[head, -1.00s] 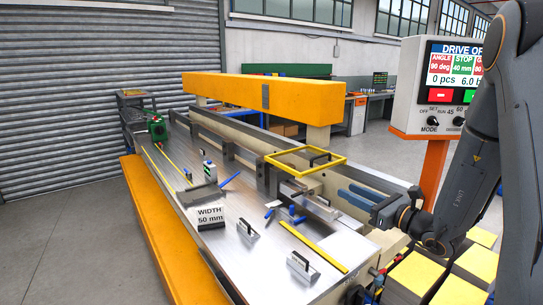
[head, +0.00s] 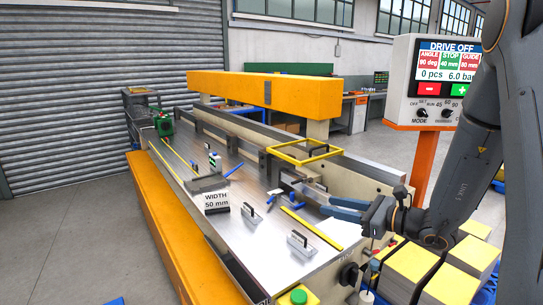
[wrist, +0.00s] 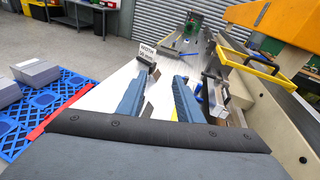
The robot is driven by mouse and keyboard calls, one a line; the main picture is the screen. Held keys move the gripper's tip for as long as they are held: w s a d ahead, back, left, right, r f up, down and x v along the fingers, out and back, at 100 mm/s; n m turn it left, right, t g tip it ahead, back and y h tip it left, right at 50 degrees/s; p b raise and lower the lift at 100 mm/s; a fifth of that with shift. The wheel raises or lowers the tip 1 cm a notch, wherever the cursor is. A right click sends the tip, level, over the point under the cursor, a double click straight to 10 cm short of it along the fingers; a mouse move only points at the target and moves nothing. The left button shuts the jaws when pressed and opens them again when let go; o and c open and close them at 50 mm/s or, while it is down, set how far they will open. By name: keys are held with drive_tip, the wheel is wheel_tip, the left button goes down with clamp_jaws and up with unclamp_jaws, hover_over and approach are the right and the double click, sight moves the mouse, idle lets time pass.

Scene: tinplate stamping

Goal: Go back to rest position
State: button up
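My gripper (head: 326,205) has two blue fingers and hangs over the near right part of the machine's metal table (head: 200,165). In the wrist view, the fingers of my gripper (wrist: 158,84) are apart with nothing held between them. The "WIDTH 50 mm" sign (head: 217,202) stands on the table to the left of my gripper; it also shows in the wrist view (wrist: 147,51). The control panel (head: 448,80), reading "DRIVE OFF", stands beside my arm at the right.
A yellow frame (head: 303,153) and a long yellow beam (head: 260,90) stand over the machine. Handled metal pieces (head: 302,242) and a yellow strip (head: 312,229) lie near my gripper. Yellow-topped stacks (head: 412,262) stand at the lower right. The floor at left (head: 75,235) is clear.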

drive_tip(key=s+a+f+n+g+h+b, duration=0.2)
drive_tip(key=s+a+f+n+g, duration=0.3)
drive_tip(key=s, duration=0.4)
drive_tip(key=s+a+f+n+g+h+b, duration=0.1)
drive_tip(key=s+a+f+n+g+b, duration=0.15)
drive_tip(key=s+f+n+g, duration=0.45)
drive_tip(key=s+d+f+n+t+h+b, duration=0.1)
drive_tip(key=s+d+f+n+h+b, duration=0.1)
drive_tip(key=n, duration=0.4)
drive_tip(key=s+d+f+n+t+h+b, duration=0.1)
drive_tip(key=s+d+n+h+b, duration=0.1)
drive_tip(key=s+d+n+h, duration=0.2)
drive_tip(key=shift+d+f+n+h, duration=0.4)
drive_tip(key=shift+d+n+h, duration=1.1)
drive_tip(key=shift+d+h, duration=0.2)
